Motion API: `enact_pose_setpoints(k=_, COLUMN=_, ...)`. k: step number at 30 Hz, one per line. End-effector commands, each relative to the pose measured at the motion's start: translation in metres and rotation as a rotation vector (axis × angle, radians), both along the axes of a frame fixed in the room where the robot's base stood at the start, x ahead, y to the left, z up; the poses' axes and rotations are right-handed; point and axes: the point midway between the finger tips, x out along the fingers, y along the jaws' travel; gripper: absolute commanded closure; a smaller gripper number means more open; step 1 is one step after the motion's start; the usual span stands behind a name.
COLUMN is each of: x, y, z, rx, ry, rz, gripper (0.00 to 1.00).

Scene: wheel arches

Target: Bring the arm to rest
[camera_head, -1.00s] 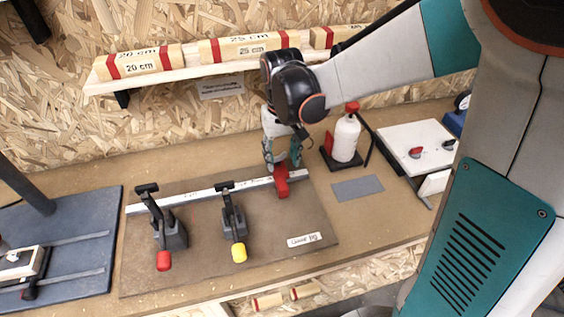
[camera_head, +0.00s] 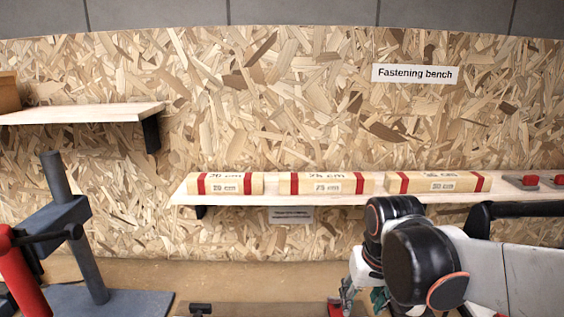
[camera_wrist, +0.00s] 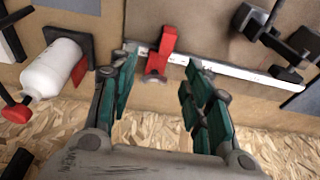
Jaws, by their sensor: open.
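My gripper (camera_wrist: 156,90) shows in the wrist view with its two teal fingers spread wide apart and nothing between them. Beyond the fingertips, a red stop (camera_wrist: 161,54) sits on a pale metal rail (camera_wrist: 215,66) on a brown board. In the head view my gripper (camera_head: 362,296) is at the bottom edge, partly cut off by the frame and partly hidden by my black wrist joint. A bit of red shows beside it there.
A shelf (camera_head: 300,197) with several labelled wooden blocks runs behind my arm. A drill-press-like stand (camera_head: 75,225) is at left.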

Motion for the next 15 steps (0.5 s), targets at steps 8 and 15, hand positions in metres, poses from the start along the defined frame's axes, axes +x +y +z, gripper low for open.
enact_pose_setpoints(k=8, x=-0.048, y=-0.014, z=0.022, rx=0.000, ry=-0.171, rz=-0.002, gripper=0.55)
enact_pose_setpoints(k=15, x=-0.083, y=-0.024, z=0.028, rx=-0.006, ry=-0.311, rz=-0.003, gripper=0.55)
